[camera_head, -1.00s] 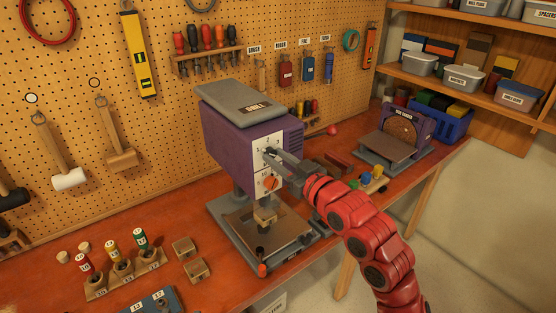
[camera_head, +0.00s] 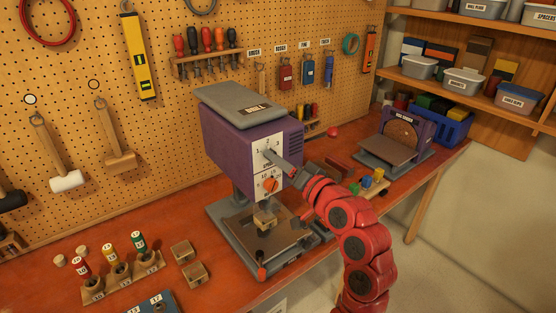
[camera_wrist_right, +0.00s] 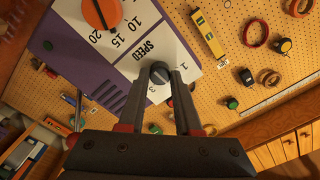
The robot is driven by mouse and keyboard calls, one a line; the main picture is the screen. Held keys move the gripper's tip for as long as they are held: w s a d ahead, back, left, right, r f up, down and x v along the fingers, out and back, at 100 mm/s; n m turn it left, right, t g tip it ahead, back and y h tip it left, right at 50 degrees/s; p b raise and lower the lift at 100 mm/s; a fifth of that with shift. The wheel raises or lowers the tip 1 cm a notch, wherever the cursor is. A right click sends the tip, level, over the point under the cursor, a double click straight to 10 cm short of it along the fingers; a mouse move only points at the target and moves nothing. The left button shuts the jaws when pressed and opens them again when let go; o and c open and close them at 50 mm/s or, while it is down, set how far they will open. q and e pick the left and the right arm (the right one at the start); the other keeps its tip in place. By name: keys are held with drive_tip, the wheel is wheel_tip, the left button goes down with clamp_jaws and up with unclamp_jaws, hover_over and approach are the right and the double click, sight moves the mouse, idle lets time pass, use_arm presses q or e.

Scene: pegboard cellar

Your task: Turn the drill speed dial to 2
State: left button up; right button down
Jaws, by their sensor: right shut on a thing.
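The drill (camera_head: 232,148) is a purple machine with a grey lid, standing on the bench. Its white front panel (camera_head: 288,138) carries the numbers 1, 2 and 3 above an orange knob (camera_head: 271,185). The small dark speed dial (camera_wrist_right: 160,72) sits by the word SPEED in the right wrist view. My right gripper (camera_head: 268,154) reaches the panel from the right. In the wrist view its fingers (camera_wrist_right: 161,80) are shut on the dial, one on each side. The dial's pointer cannot be made out, so its setting is unclear. My left gripper is not in view.
A purple sander (camera_head: 408,130) and a blue crate (camera_head: 440,126) stand at the right. Small coloured blocks (camera_head: 366,183) lie behind my right arm. Wooden holders with bottles (camera_head: 121,279) stand at the front left. A pegboard of tools is behind.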

drive_tip(key=shift+m, duration=0.5)
drive_tip(key=c, duration=0.6)
unclamp_jaws()
drive_tip(key=p+v, duration=1.1)
drive_tip(key=v, duration=0.6)
drive_tip(key=shift+s, duration=0.2)
